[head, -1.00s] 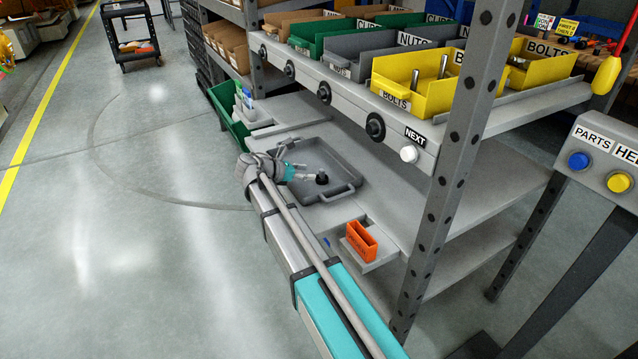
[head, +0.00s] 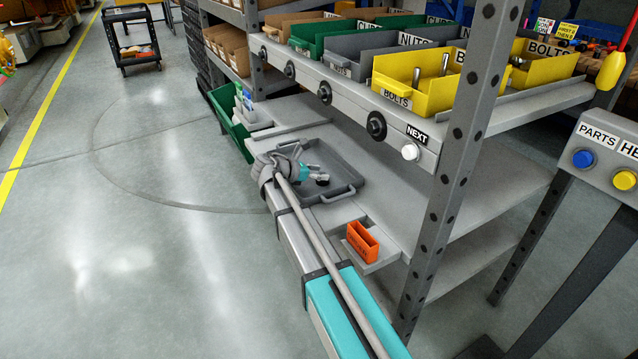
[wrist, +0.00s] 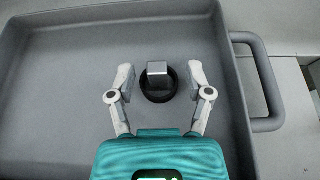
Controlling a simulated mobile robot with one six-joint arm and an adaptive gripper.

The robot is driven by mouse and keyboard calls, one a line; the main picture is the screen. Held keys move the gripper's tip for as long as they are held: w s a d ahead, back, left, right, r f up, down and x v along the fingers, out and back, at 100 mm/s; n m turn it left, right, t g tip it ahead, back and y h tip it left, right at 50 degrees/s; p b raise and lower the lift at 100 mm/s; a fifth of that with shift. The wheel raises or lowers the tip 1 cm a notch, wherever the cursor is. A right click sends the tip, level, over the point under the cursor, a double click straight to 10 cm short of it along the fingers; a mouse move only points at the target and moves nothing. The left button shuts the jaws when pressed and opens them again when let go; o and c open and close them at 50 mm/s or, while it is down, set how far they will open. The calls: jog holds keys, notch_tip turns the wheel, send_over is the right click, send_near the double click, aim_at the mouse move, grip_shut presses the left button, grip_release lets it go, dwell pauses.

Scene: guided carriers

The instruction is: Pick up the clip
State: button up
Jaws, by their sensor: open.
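The clip (wrist: 158,82), a black ring with a silver block on it, lies on the floor of the grey tray (wrist: 60,85). My gripper (wrist: 160,74) is open, with one finger to the left of the clip and one to the right, a gap showing on each side. In the head view the gripper (head: 318,174) reaches into the tray (head: 338,165) on the shelf, close to the clip (head: 322,182), which it partly hides. I cannot tell the exact height of the fingertips above the tray floor.
The tray has raised walls and a handle (wrist: 262,85) on the right in the wrist view. An orange holder (head: 362,241) stands nearer on the shelf. A green bin (head: 226,112) is beyond. An upper shelf with yellow bins (head: 428,92) overhangs, with a grey post (head: 455,150) at right.

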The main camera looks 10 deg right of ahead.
jog(key=shift+w+d+f, duration=0.15)
jog(key=shift+d+f, duration=0.1)
jog(key=shift+d, duration=0.3)
grip_shut()
